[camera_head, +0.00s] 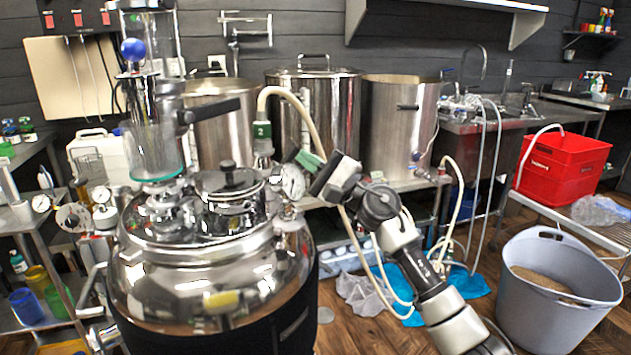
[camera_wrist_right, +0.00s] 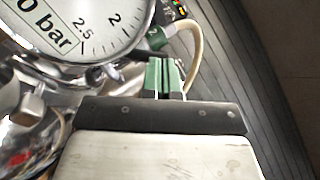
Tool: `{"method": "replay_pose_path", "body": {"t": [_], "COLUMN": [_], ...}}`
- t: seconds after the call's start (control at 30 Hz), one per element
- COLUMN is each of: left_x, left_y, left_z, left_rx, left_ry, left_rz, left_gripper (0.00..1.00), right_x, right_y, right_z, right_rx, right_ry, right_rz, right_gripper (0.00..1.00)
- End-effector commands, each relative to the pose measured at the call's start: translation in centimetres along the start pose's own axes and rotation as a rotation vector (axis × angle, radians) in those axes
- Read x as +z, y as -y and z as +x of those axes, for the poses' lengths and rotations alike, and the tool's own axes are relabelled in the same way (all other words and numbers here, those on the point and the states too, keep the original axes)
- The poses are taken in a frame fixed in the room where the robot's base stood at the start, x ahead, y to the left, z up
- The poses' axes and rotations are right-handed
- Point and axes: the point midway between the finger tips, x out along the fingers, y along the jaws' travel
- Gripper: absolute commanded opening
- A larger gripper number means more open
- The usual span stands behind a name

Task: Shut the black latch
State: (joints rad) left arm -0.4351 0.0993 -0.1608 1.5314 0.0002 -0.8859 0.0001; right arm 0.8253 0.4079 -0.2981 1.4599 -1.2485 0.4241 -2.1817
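A steel vessel (camera_head: 210,270) with a domed lid fills the left middle of the head view. A black lever (camera_head: 212,111) sticks out to the right from the clear column above it; this may be the black latch, but I cannot tell for sure. My right gripper (camera_head: 307,160) is right of the lid, beside a round gauge (camera_head: 292,182), below and right of the lever. In the right wrist view its green-padded fingers (camera_wrist_right: 165,70) are together, with nothing visible between them. The gauge (camera_wrist_right: 85,25) is close at upper left there. My left gripper is out of view.
A beige hose (camera_head: 298,105) with a green fitting (camera_head: 263,132) rises just behind my right gripper. Steel pots (camera_head: 318,110) stand behind. A red crate (camera_head: 562,168) and a grey bucket (camera_head: 545,310) are at right.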

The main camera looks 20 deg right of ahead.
Motion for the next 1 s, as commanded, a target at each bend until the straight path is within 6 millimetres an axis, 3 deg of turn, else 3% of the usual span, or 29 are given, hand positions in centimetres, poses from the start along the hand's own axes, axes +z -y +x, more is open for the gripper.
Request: {"method": "replay_pose_path", "body": {"t": [0.47,0.77,1.0], "left_x": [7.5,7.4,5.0], "left_y": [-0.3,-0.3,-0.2], "left_z": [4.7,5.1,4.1], "left_rx": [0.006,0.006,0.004], "left_ry": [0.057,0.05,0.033], "left_rz": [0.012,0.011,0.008], "left_gripper": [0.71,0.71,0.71], "right_x": [1.9,1.7,1.4], "right_y": [1.0,0.5,0.8], "right_z": [1.9,1.7,0.9], "right_rx": [0.251,0.255,0.254], "right_ry": [-0.001,0.0,0.0], "right_rz": [-0.256,-0.254,-0.255], "right_gripper": [0.0,0.0,0.0]}}
